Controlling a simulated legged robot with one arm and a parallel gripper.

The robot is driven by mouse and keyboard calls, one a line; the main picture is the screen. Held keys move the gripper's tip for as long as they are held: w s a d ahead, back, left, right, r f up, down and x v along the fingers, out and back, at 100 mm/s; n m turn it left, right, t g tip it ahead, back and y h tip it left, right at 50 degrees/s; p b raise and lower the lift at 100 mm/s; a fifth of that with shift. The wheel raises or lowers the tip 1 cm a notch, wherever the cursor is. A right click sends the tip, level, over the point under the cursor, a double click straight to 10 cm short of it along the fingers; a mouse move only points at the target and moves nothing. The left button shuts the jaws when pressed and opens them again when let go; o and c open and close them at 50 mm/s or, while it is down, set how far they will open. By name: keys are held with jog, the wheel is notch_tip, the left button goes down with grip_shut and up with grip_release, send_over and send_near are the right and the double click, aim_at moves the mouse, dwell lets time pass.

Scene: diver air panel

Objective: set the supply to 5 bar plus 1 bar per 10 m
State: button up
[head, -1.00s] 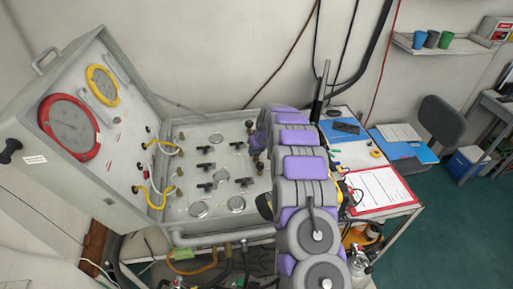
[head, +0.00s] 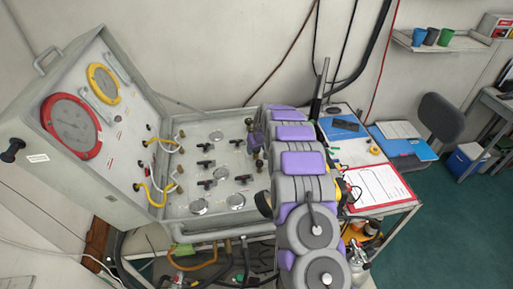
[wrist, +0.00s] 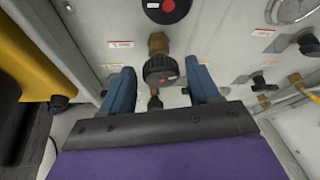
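The air panel is an open grey case with a large red-rimmed gauge (head: 71,125) and a smaller yellow-rimmed gauge (head: 103,83) on its raised lid. Its lower face (head: 185,150) carries several black valve handles and small round gauges. The head view hides my gripper behind my arm. The gauge readings are too small to tell.
Another black knob with a red centre (wrist: 167,9) is just beyond in the wrist view. Yellow hoses (head: 157,195) cross the panel's left side. A side table with a red clipboard (head: 378,188) stands to the right. Open green floor (head: 450,235) lies at the right.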

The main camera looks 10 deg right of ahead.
jog(key=shift+o, duration=0.8)
jog(key=shift+w, duration=0.1)
jog(key=shift+r, duration=0.5)
jog(key=v, duration=1.6)
jog(key=shift+s+b, duration=0.3)
jog(key=shift+b, duration=0.05)
jog(key=shift+d, duration=0.1)
